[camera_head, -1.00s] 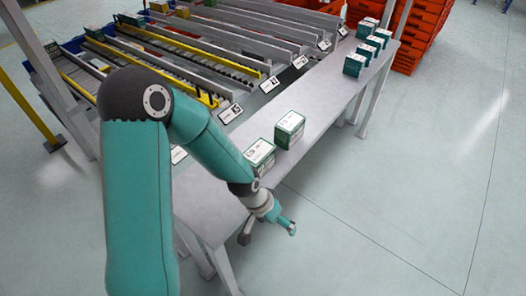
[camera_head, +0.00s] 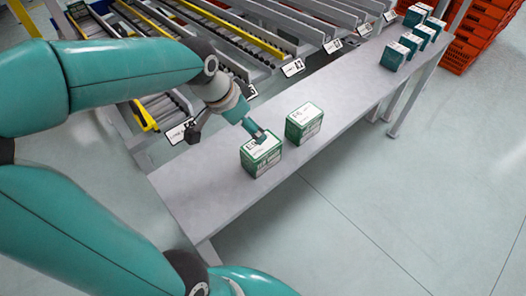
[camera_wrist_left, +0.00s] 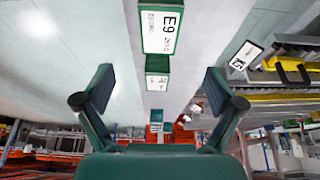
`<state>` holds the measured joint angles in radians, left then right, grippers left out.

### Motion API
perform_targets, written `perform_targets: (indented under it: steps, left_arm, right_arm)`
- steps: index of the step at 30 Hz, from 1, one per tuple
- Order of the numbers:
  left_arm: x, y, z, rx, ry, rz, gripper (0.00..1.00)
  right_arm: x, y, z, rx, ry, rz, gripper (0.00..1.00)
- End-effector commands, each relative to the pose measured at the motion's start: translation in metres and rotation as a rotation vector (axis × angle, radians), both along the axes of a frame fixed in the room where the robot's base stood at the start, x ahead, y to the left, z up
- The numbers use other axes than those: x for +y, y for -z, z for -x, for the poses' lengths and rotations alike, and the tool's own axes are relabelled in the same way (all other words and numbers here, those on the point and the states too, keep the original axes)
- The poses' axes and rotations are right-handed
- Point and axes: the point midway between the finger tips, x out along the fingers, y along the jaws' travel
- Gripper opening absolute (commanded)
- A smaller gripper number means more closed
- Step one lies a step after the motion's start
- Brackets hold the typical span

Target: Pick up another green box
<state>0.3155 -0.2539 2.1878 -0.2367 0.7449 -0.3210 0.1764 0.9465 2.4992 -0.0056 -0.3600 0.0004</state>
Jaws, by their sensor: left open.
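Two green boxes with white labelled tops stand on the grey bench: a nearer box (camera_head: 260,160) and a second box (camera_head: 304,124) just beyond it. My left gripper (camera_head: 226,135) is open and empty, above and beside the nearer box. One fingertip overlaps the box's top in the head view; I cannot tell whether it touches. In the left wrist view the open fingers (camera_wrist_left: 155,90) are spread wide, with the box marked E9 (camera_wrist_left: 160,28) ahead between them and the other box (camera_wrist_left: 156,74) behind it. My right gripper is not in view.
Several more green boxes (camera_head: 395,57) stand at the bench's far end. Roller lanes with yellow rails (camera_head: 250,38) and label plates (camera_head: 293,67) border the bench's left side. Orange totes (camera_head: 480,35) are stacked at the far right. The bench (camera_head: 350,100) is clear between the box groups.

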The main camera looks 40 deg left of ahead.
Motion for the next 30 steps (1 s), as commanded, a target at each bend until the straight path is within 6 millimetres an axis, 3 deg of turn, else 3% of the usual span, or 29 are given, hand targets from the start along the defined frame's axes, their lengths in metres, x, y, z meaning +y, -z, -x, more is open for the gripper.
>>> perform_targets:
  steps: [3, 9, 17, 24, 30]
  left_arm:
    - [-0.004, 0.028, -0.012, 0.007, 0.009, 0.002, 0.94]
    - [-0.006, 0.058, -0.027, 0.004, 0.014, 0.002, 0.94]
    - [-0.007, 0.073, -0.033, 0.003, 0.016, 0.001, 0.94]
    - [-0.006, 0.105, -0.043, 0.004, 0.016, 0.003, 0.94]
    - [-0.006, 0.117, -0.048, 0.001, 0.015, 0.001, 0.94]
  right_arm:
    - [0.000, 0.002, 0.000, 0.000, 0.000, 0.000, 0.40]
    - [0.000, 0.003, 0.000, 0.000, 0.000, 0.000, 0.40]
    - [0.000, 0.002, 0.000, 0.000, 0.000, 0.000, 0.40]
    - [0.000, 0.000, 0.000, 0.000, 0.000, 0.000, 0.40]
    - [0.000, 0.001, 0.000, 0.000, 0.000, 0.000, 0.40]
